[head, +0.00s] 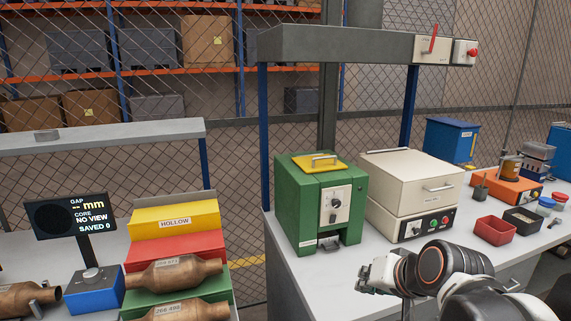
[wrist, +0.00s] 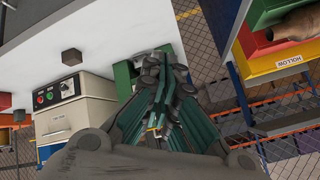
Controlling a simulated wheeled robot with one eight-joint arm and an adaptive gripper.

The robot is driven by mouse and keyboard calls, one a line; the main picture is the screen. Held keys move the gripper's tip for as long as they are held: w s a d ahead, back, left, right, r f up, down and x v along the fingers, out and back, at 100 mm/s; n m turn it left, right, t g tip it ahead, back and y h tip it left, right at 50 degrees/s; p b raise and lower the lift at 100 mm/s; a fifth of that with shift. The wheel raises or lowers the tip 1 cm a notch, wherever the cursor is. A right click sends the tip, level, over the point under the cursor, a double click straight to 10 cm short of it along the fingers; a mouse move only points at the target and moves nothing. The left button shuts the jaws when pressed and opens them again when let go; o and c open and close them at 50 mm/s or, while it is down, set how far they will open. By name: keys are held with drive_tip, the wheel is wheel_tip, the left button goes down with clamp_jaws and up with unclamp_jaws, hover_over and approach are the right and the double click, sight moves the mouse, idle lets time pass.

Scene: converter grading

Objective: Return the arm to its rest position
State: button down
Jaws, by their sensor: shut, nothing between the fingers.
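My arm reaches in from the bottom right of the head view, with its black and white joint above the bench. My gripper (head: 372,277) is at the end of it, over the front part of the bench, in front of the cream machine and right of the green machine. In the wrist view my gripper (wrist: 165,62) shows dark fingers closed together with nothing between them. A green machine (head: 295,200) with a yellow lid stands left of the gripper. A cream machine (head: 412,175) with a handle stands behind it.
The grey bench (head: 285,285) has bare room along its front. Red and black bins (head: 494,230) and an orange device (head: 505,188) stand to the right. At left are stacked yellow, red and green trays (head: 175,216) with converters (head: 172,272), and a display (head: 78,215). A shelf (head: 340,45) spans overhead.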

drive_tip(key=s+d+f+n+g+h, duration=0.1)
drive_tip(key=s+d+n+h, duration=0.1)
drive_tip(key=s, duration=1.1)
drive_tip(key=shift+s+d+f+n+h, duration=0.2)
drive_tip(key=shift+d+n+h, duration=0.1)
drive_tip(key=shift+d+n, duration=0.3)
drive_tip(key=shift+g, duration=0.3)
